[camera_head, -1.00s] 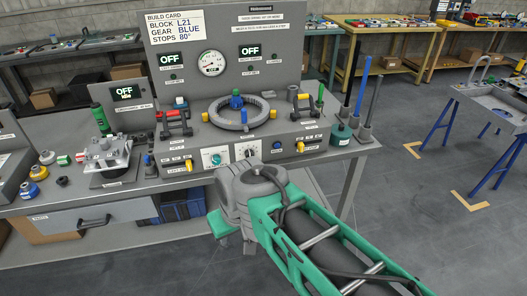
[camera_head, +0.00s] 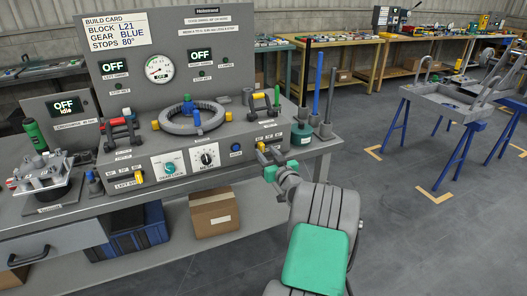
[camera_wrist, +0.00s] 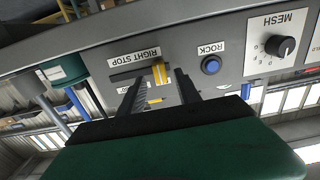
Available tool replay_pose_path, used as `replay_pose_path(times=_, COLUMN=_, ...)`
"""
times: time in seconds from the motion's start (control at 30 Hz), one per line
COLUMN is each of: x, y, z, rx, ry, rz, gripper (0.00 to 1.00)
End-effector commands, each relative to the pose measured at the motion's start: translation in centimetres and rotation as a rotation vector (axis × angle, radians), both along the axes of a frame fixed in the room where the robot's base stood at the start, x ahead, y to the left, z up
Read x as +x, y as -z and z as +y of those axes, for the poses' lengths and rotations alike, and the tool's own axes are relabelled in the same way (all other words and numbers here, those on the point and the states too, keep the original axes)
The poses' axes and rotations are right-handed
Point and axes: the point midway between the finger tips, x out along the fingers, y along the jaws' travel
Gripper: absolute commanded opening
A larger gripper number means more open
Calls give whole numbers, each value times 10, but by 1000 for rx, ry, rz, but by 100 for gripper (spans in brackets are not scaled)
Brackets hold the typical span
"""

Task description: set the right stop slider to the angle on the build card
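The build card (camera_head: 117,30) at the upper left of the console reads block L21, gear blue, stops 80°. The yellow right stop slider (camera_wrist: 160,73) sits in a dark slot under the "RIGHT STOP" label in the wrist view, toward one end of the slot. In the head view the slider (camera_head: 261,146) shows just above my gripper (camera_head: 266,160). In the wrist view my gripper (camera_wrist: 159,78) is open, its two dark fingers on either side of the slider with gaps. I cannot tell whether the tips reach it. The angle marks are mostly hidden by the fingers.
The blue ROCK button (camera_wrist: 211,65) and MESH knob (camera_wrist: 281,46) lie along the same panel. The yellow left stop slider (camera_head: 139,177) is at the panel's far left. A green pot (camera_head: 300,132) and upright rods stand right of my gripper.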

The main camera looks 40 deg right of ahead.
Motion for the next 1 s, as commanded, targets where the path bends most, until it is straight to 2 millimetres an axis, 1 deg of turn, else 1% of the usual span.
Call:
replay_pose_path(times=0.03, x=10, y=0, z=-1, rx=-1, ry=-3, rz=0, gripper=40)
replay_pose_path(times=0.1, x=19, y=0, z=-5, rx=0, ry=-2, rz=1, gripper=40)
replay_pose_path(times=0.2, x=27, y=0, z=-7, rx=0, ry=-1, rz=1, gripper=40)
replay_pose_path(times=0.47, x=29, y=0, z=-8, rx=0, ry=0, rz=1, gripper=39)
replay_pose_path(times=0.9, x=28, y=0, z=-8, rx=1, ry=-1, rz=2, gripper=3)
replay_pose_path(times=0.93, x=28, y=0, z=-8, rx=1, ry=-1, rz=2, gripper=1)
replay_pose_path(times=1.0, x=28, y=0, z=-8, rx=1, ry=-1, rz=2, gripper=0)
